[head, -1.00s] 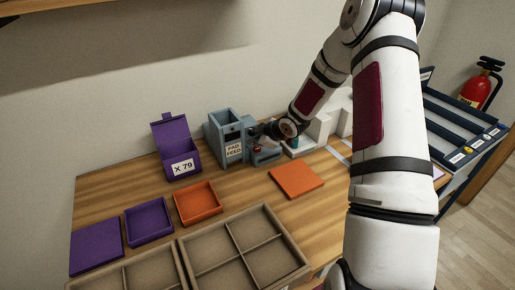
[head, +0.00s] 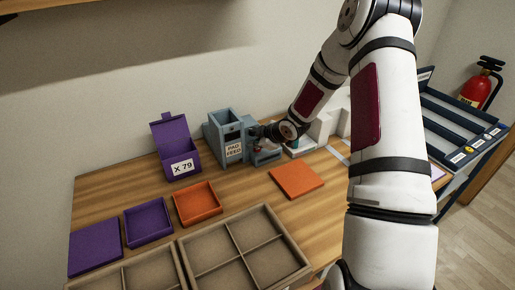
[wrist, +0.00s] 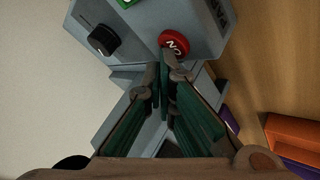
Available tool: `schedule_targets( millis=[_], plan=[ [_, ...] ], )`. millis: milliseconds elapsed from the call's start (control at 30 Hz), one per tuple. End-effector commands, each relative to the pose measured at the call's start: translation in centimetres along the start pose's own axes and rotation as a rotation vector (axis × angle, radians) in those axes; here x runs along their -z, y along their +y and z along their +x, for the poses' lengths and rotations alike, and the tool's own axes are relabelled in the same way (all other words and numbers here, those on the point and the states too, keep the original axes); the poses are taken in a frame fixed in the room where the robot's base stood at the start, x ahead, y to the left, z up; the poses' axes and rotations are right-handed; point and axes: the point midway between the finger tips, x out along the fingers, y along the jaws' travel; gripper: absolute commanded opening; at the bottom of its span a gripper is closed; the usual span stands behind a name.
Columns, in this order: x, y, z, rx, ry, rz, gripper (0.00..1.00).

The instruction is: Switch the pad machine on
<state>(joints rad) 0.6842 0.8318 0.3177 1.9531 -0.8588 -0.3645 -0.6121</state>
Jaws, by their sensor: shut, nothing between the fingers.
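The pad machine (head: 226,128) is a blue-grey unit labelled PAD FEED, standing at the back of the wooden table in the head view. I cannot tell whether the tips touch the button. In the head view my gripper (head: 258,133) is small, dark and partly hidden by my wrist, beside the machine.
A purple box (head: 176,149) marked X 79 stands left of the machine. Orange tray (head: 198,203), purple tray (head: 149,222) and divided tan trays (head: 245,258) lie in front. An orange plate (head: 297,181) lies to the right. White equipment (head: 325,125) stands behind my wrist.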

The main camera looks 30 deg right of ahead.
Motion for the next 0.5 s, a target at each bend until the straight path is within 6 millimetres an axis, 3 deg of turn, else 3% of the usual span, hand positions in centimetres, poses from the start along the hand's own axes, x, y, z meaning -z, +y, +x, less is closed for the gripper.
schedule_targets(
  millis=[500],
  plan=[
    [0.8, 0.7, -1.2, 0.0, 0.0, 0.0, 0.0]
  ],
)
